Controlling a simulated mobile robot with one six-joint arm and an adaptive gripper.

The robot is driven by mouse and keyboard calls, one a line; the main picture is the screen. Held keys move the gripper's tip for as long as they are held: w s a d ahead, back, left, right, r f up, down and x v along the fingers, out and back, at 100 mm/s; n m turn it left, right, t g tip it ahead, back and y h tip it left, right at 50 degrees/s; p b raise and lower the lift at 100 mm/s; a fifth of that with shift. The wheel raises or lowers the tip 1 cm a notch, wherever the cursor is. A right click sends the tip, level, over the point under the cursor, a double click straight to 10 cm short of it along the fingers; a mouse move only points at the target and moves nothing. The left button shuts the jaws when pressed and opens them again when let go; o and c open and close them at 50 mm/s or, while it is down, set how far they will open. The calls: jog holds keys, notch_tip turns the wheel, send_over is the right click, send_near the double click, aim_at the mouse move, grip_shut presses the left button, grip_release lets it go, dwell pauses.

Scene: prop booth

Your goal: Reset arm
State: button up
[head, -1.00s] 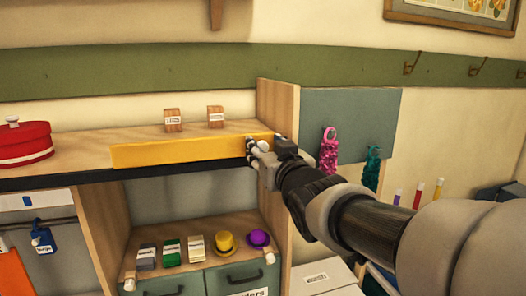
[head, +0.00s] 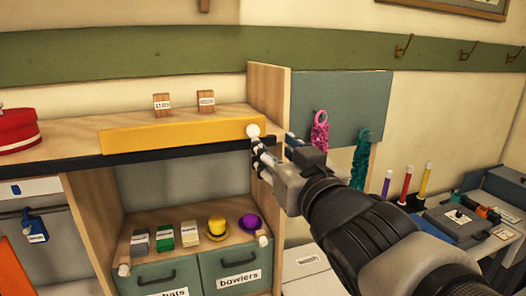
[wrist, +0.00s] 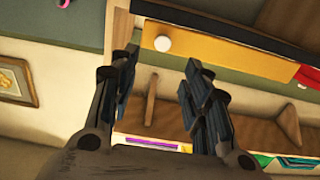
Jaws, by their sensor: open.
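My gripper (head: 268,150) is open and empty in the head view. Its fingers reach up toward the right end of the yellow front panel (head: 180,136) on the shelf, by a white round knob (head: 253,130). I cannot tell whether a finger touches the knob. In the wrist view my two dark fingers (wrist: 162,85) stand wide apart with nothing between them. The knob (wrist: 162,43) and the yellow panel (wrist: 230,58) show beyond the fingertips.
A red round box (head: 18,132) and two small wooden blocks with labels stand on the upper shelf. Below are a yellow hat (head: 216,228), a purple hat (head: 250,224) and labelled drawers (head: 237,270). Pink (head: 320,130) and teal boas hang at right, near a desk (head: 460,220) with devices.

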jog(key=s+d+f+m+g+h+b, duration=0.25)
jog(key=s+d+f, duration=0.2)
jog(key=f, duration=0.65)
jog(key=s+d+f+m+g+h+b, duration=0.1)
jog(key=s+d+f+g+h+b, duration=0.3)
jog(key=f, duration=0.6)
jog(key=s+d+f+g+y+b, duration=0.1)
jog(key=s+f+g+b, duration=0.3)
jog(key=s+f, duration=1)
jog(key=shift+s+f+g, duration=0.2)
jog(key=shift+s+g, duration=0.3)
jog(key=shift+g, duration=0.65)
jog(key=shift+y, duration=0.25)
